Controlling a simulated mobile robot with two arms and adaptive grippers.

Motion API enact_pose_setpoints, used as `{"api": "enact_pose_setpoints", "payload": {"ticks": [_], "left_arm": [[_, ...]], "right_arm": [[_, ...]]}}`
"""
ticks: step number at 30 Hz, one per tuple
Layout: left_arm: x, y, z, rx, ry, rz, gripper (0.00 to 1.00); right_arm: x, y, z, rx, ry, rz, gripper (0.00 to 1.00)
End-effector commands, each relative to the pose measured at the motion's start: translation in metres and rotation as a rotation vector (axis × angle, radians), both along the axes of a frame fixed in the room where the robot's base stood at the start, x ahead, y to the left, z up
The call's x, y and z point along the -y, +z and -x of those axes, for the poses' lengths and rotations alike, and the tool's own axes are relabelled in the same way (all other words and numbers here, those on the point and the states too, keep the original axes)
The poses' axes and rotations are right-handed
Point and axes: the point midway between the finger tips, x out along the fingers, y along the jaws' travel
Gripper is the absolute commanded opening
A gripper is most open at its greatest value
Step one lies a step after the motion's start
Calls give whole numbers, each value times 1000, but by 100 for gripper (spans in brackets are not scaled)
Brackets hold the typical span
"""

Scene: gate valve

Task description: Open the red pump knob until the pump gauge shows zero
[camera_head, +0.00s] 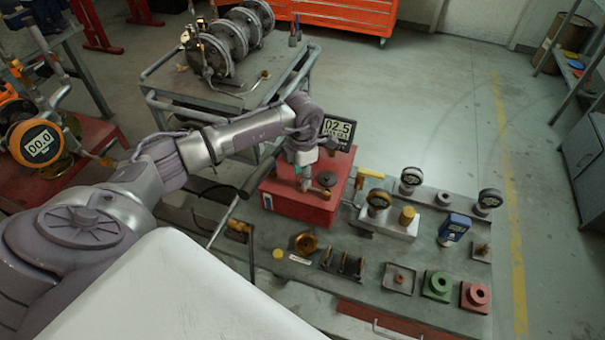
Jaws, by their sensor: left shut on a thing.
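The red pump (296,207) is a box on the workbench, near the middle of the view. Its digital gauge (339,128) stands at its back and reads about 02.5. My left gripper (303,182) reaches down onto the pump's top from the left, in front of the gauge. It is shut on what looks like the pump knob, which the fingers mostly hide. A dark round knob (326,179) shows just right of the fingers. My right gripper is not in view.
An orange gauge (40,143) reading 00.0 is at the left. A cart (190,98) with flanged pipe is behind. Open floor lies at the right.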

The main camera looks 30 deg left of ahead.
Motion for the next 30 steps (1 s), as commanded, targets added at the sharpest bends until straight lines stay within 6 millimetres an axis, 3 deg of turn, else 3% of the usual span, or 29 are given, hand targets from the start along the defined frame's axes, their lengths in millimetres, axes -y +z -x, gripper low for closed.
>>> {"api": "enact_pose_setpoints", "payload": {"ticks": [11,30], "left_arm": [[0,-2,0,1,149,0,3],[0,-1,0,1,740,0,3]], "right_arm": [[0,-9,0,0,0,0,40],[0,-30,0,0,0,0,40]]}}
